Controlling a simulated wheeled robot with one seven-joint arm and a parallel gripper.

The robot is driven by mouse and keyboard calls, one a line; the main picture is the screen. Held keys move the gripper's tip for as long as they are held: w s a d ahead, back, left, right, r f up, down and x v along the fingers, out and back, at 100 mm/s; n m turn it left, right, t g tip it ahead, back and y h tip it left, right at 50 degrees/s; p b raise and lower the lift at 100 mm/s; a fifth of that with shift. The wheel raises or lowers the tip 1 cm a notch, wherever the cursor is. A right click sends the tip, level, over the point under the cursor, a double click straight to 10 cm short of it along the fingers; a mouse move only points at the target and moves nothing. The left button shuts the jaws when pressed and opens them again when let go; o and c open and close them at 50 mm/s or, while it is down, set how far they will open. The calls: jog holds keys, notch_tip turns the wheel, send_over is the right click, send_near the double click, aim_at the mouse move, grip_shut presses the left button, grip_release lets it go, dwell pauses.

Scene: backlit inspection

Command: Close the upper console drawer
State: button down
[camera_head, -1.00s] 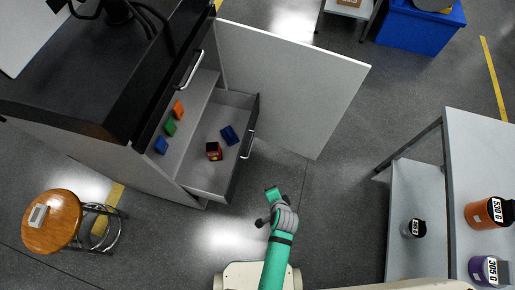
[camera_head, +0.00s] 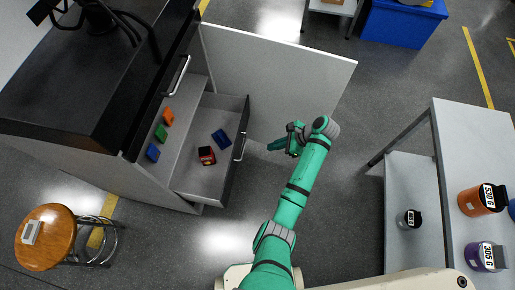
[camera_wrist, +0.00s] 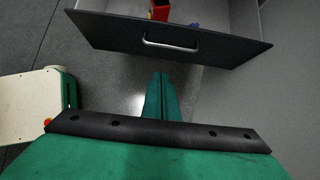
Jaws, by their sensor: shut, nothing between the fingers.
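A grey drawer (camera_head: 187,185) stands pulled out from the console, with a dark front and a silver bar handle (camera_head: 240,147). It holds a red block (camera_head: 207,155) and a blue block (camera_head: 221,138). Above it, a black front with another silver handle (camera_head: 176,75) sits under the console top; I cannot tell whether it is fully shut. My gripper (camera_head: 272,146) is shut and empty, just right of the open drawer's front. In the wrist view, my fingers (camera_wrist: 161,82) point at the drawer front (camera_wrist: 215,48) and its handle (camera_wrist: 171,45), apart from both.
A white door panel (camera_head: 285,75) stands open behind the drawer. Orange, green and blue blocks (camera_head: 161,132) lie on a grey ledge by the console. A wooden stool (camera_head: 45,237) stands left, a grey table (camera_head: 470,135) right. The floor between drawer and table is clear.

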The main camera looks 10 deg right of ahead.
jog(key=a+r+x, duration=0.1)
jog(key=a+x, duration=0.1)
jog(key=x, duration=1)
jog(key=shift+w+a, duration=0.2)
jog(key=shift+w, duration=0.25)
